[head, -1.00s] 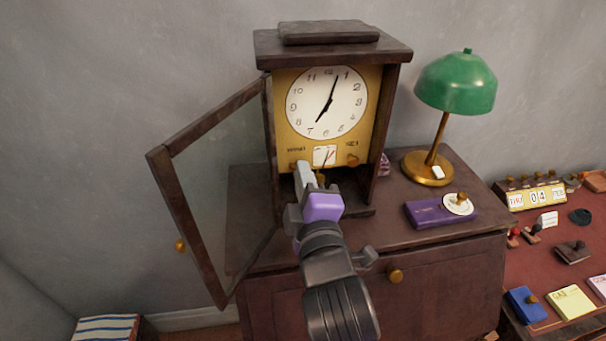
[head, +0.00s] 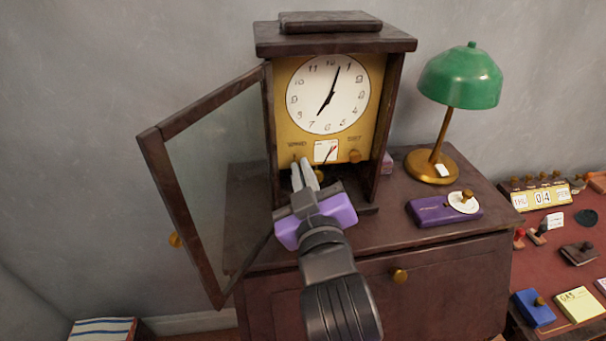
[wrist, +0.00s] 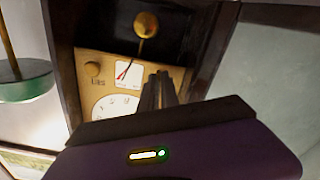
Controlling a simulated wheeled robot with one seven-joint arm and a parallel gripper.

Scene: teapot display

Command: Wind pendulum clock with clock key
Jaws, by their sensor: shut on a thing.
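The pendulum clock (head: 381,72) stands on the cabinet with its glass door open to the left. Its white dial (head: 328,93) sits above a brass panel with a small gauge (head: 326,150) and a right-hand knob (head: 355,156). My gripper (head: 304,166) has its fingers at the lower left of this panel, just under the wind label. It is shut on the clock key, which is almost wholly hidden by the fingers. The wrist view shows the clock upside down, with the fingers (wrist: 158,88) against the panel and the pendulum bob (wrist: 146,24) beside them.
The open glass door (head: 185,205) stands close to the left of my arm. A purple box (head: 428,213) and a green lamp (head: 460,80) are on the cabinet to the right. A lower red desk (head: 555,253) with stamps and a calendar is farther right.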

